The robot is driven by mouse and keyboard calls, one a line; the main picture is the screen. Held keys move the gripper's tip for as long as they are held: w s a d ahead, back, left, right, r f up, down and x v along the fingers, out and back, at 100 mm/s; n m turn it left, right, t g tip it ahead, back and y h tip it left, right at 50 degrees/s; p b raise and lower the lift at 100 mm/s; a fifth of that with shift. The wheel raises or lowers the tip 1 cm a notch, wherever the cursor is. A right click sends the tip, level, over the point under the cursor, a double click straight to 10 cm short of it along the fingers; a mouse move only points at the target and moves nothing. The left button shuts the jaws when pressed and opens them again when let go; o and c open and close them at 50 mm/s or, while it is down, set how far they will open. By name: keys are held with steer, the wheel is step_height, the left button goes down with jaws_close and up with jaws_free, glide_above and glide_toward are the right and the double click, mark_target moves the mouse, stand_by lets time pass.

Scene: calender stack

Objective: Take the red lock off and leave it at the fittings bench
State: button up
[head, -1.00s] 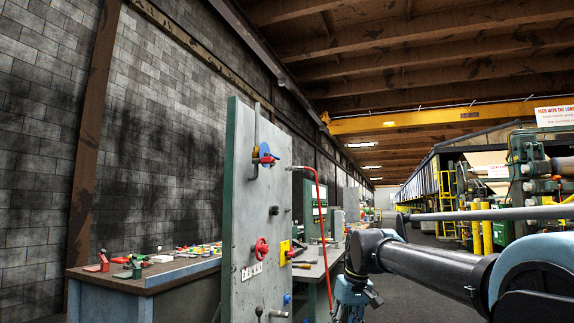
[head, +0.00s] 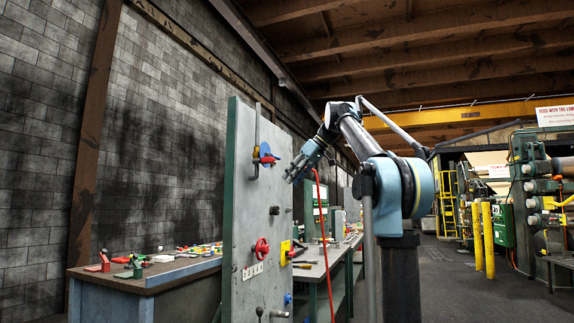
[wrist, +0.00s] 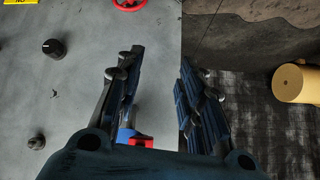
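The red lock (head: 268,160) is on the upper part of an upright grey panel (head: 243,205), in front of a blue disc (head: 264,148) and beside a vertical pipe. My gripper (head: 291,177) is open and empty, just right of the lock and apart from it in the head view. In the wrist view my gripper (wrist: 160,92) has its two fingers spread. I cannot tell which bench is the fittings bench.
A bench (head: 185,268) with several small coloured parts stands left of the panel. Another bench (head: 335,259) stands behind it on the right. A red handwheel (head: 261,248) and black knob (head: 275,210) stick out of the panel. A red hose (head: 322,225) hangs near my arm.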

mark_target(270, 161)
steer(key=shift+w+a+r+n+y, duration=0.3)
steer(key=shift+w+a+r, duration=0.8)
steer(key=shift+a, duration=0.5)
steer(key=shift+w+a+r+n+y, duration=0.15)
steer(key=shift+w+a+r+n, duration=0.2)
steer(key=shift+w+a+r, duration=0.8)
steer(key=shift+w+a+r+n+y, duration=0.3)
steer(key=shift+w+a+r, duration=0.7)
steer(key=shift+a, duration=1)
steer(key=shift+s+r, duration=0.2)
steer(key=shift+s, duration=0.05)
jaws_close()
